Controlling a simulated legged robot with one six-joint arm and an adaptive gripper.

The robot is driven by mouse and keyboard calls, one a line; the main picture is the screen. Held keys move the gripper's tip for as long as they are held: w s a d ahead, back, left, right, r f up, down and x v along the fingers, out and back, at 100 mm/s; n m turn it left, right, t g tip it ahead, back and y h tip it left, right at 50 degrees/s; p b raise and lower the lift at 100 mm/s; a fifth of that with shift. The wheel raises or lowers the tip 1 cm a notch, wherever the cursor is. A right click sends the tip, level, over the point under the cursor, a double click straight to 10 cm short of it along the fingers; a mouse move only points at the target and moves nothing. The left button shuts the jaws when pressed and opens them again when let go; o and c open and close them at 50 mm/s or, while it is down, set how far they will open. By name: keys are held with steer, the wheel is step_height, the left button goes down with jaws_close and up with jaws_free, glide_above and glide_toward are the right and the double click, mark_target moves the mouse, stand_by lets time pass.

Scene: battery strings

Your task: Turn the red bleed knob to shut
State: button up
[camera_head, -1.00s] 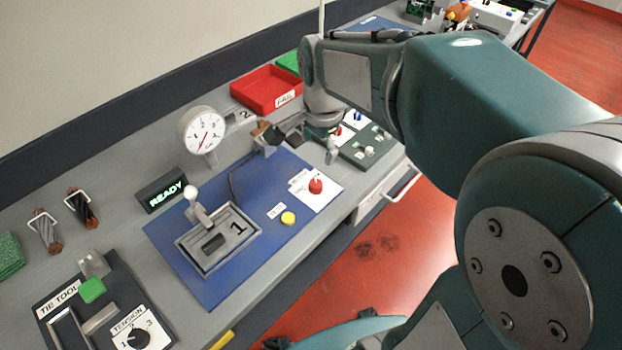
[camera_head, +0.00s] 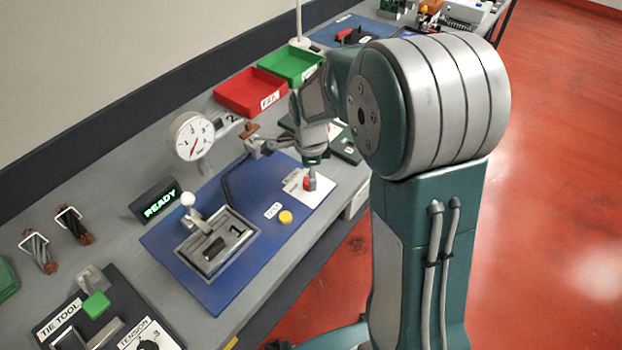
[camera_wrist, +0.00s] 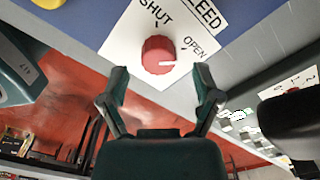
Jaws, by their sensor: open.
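The red bleed knob (camera_head: 307,184) stands on a white label plate (camera_head: 322,190) at the right part of the blue mat. In the wrist view the red knob (camera_wrist: 158,54) is seen close up, with the words SHUT, OPEN and BLEED around it. Its white mark points right, on the OPEN side and away from SHUT. My gripper (camera_wrist: 161,84) is open, one finger to each side just below the knob in the picture, with nothing between them. In the head view my gripper (camera_head: 313,164) is just above the knob; I cannot tell whether it touches.
On the blue mat (camera_head: 190,285) are a yellow button (camera_head: 285,217) and a lever fixture (camera_head: 215,243) marked 1. A gauge (camera_head: 191,137), a lit READY sign (camera_head: 157,202), a red tray (camera_head: 250,93) and a green tray (camera_head: 291,66) stand behind. The bench's front edge is close to the knob.

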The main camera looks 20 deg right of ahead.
steer(key=shift+a+f, duration=0.25)
steer(key=shift+f, duration=0.3)
steer(key=shift+a+f, duration=0.2)
steer(key=shift+f, duration=0.3)
steer(key=shift+d, duration=0.45)
steer(key=shift+c, duration=0.6)
jaws_close()
